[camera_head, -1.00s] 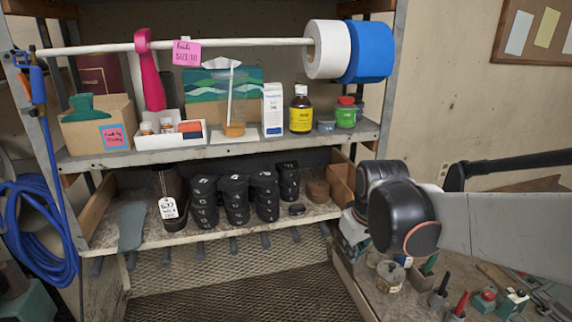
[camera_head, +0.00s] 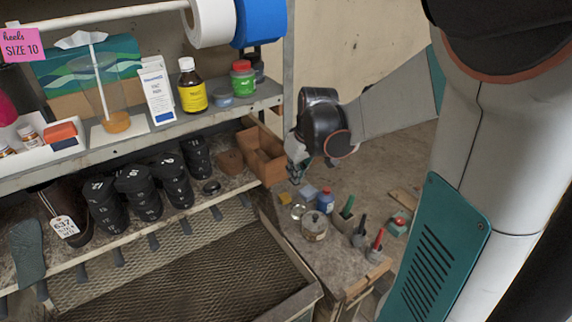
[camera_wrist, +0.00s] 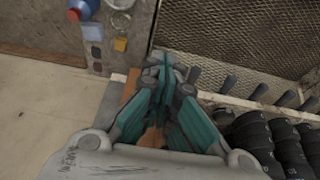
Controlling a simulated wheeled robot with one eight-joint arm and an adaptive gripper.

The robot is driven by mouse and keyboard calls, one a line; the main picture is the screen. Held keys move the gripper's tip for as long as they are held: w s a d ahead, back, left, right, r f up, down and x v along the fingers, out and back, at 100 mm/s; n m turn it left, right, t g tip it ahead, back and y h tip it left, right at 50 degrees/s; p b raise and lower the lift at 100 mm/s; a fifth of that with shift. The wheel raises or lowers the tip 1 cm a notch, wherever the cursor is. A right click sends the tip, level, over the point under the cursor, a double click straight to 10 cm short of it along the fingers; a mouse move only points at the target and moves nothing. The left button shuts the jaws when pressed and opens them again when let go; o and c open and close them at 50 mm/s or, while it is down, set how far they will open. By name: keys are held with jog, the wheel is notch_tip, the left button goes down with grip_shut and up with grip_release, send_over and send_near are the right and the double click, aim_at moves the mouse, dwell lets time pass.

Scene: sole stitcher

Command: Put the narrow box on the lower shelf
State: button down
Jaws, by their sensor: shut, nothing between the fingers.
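The narrow box (camera_head: 158,92), a white upright carton with blue print, stands on the upper shelf in the head view, between a cup with a straw and a yellow-labelled brown bottle. The lower shelf (camera_head: 236,187) holds stacks of black heels and a tagged boot; a little bare board shows near its right front. My gripper (camera_head: 298,172) is to the right of the shelves, below upper-shelf height and apart from the box. In the wrist view, my gripper (camera_wrist: 167,65) has its teal fingers together, with nothing held. The box is not in the wrist view.
A wooden bin (camera_head: 262,155) stands at the lower shelf's right end, close to my gripper. The workbench (camera_head: 290,235) on the right carries jars and tools. White and blue rolls (camera_head: 260,22) hang above the upper shelf. A mesh tray (camera_head: 200,270) lies below.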

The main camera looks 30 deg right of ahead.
aim_at(271, 162)
jog(key=w+f+b, duration=0.2)
jog(key=w+f, duration=0.3)
jog(key=shift+w+a+f, duration=0.15)
jog(key=shift+w, duration=0.15)
jog(key=shift+w+b, duration=0.1)
jog(key=shift+b, duration=0.2)
jog(key=w+b, duration=0.2)
jog(key=w, duration=0.5)
jog(key=shift+w+a, duration=0.1)
jog(key=shift+w, duration=0.05)
